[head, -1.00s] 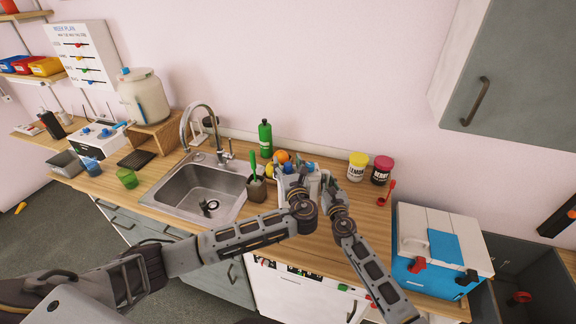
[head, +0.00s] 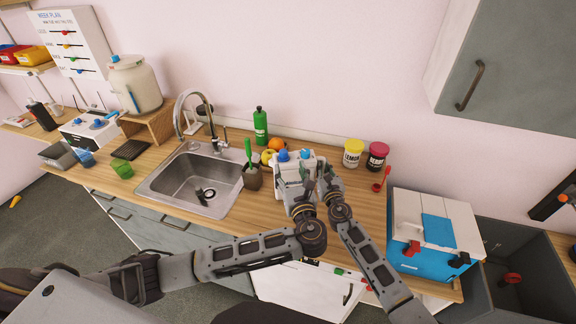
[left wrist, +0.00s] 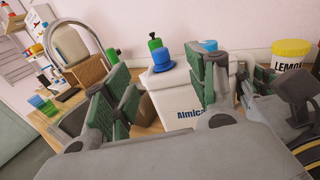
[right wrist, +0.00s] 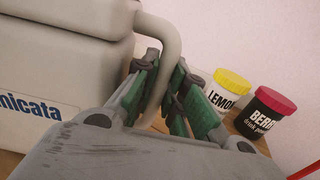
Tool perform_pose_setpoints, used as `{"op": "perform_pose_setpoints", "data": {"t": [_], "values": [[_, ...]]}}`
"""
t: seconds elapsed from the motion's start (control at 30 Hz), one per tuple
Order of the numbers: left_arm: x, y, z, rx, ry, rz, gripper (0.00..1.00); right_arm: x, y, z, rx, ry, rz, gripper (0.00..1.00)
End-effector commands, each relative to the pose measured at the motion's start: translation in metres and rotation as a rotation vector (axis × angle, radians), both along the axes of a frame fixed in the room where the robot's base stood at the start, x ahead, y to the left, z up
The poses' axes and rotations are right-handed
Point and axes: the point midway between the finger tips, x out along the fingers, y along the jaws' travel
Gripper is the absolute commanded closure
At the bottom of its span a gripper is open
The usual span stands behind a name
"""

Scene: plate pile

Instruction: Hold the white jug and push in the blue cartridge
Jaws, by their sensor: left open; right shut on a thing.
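The white jug (head: 285,172) stands upright on the wooden counter, right of the sink. Its lettered front shows in the left wrist view (left wrist: 186,105). Two blue parts rise from its top: a brimmed one (left wrist: 164,62) at left and another (left wrist: 209,45) farther right, partly hidden by a finger. I cannot tell for sure which is the blue cartridge. My left gripper (head: 299,196) is open and empty in front of the jug, its fingers apart. My right gripper (right wrist: 158,82) is shut on the jug's handle (right wrist: 166,50) at the jug's right side.
A yellow-lidded jar (head: 352,153) and a red-lidded jar (head: 377,156) stand right of the jug. An orange (head: 276,143), a green bottle (head: 260,126) and a brush holder (head: 252,178) are at its left. A blue-and-white cooler (head: 432,225) stands at the right.

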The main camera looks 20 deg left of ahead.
Motion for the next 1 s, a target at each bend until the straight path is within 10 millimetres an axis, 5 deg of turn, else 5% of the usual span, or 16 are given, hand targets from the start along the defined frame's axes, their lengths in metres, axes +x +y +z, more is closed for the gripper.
{"op": "perform_pose_setpoints", "data": {"t": [1.0], "values": [[-0.0118, -0.0066, 0.0004, -0.001, 0.0, 0.0, 0.43, 0.0001, 0.0002, 0.0007, 0.0, -0.001, 0.0, 1.0]]}}
